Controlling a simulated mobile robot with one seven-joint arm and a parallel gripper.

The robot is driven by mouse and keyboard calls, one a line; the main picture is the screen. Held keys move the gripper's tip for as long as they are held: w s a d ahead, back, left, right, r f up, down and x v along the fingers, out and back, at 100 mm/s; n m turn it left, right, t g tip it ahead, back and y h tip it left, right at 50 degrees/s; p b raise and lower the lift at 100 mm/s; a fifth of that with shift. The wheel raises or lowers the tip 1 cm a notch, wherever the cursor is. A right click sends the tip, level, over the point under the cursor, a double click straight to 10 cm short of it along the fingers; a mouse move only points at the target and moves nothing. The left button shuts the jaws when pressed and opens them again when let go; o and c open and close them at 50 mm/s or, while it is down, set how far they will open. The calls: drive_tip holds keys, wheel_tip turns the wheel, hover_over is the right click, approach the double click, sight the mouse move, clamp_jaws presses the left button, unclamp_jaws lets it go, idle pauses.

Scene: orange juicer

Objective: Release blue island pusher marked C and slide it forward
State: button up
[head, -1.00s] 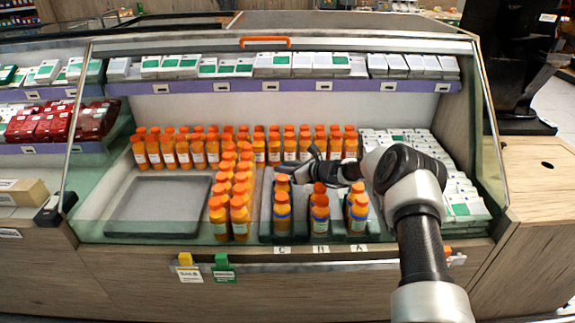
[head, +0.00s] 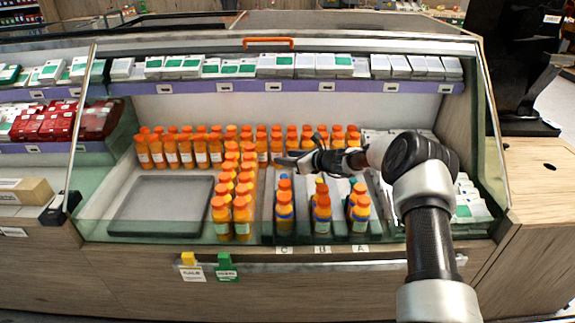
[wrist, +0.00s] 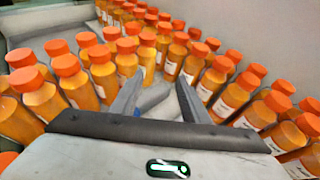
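Lane C is marked by a white label C (head: 284,250) on the case's front edge. A short row of orange bottles (head: 284,212) stands in that lane. A small patch of blue (head: 284,176) shows at the back of this row, near my gripper; I cannot tell its full shape. My gripper (head: 282,161) is above the rear of lane C, reaching in from the right. In the wrist view my gripper (wrist: 158,88) has its two fingers spread apart, with a grey piece (wrist: 154,98) low between them and a speck of blue by the left finger. Whether they touch is unclear.
Lanes B (head: 322,250) and A (head: 360,249) hold short rows of bottles to the right. Dense orange bottles (head: 243,218) stand close on the left and behind. An empty grey tray (head: 160,205) lies further left. White boxes (head: 470,208) are at the right.

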wheel_tip(320, 180, up, 6)
drive_tip(key=shift+a+f+p, duration=0.1)
drive_tip(key=shift+a+p, duration=0.05)
drive_tip(key=shift+p, duration=0.35)
drive_tip(key=s+a+r+n+g+h, duration=0.2)
drive_tip(key=s+r+n+g+h, duration=0.15)
drive_tip(key=s+r+n, duration=1.4)
drive_tip(key=s+d+r+n+h, duration=0.1)
drive_tip(key=s+d+n+h, duration=0.3)
drive_tip(key=s, duration=0.8)
drive_tip(key=s+d+r+n, duration=0.2)
drive_tip(key=s+d, duration=0.5)
drive_tip(key=s, duration=0.5)
drive_tip(key=s+d+r+n+h, duration=0.1)
drive_tip(key=s+d+n+h, duration=0.3)
drive_tip(key=s, duration=0.8)
wheel_tip(320, 180, up, 21)
drive_tip(key=d+y+p, duration=0.1)
drive_tip(key=p, duration=2)
drive_tip(key=shift+s+d+m+y, duration=0.25)
drive_tip(key=shift+m+y, duration=0.1)
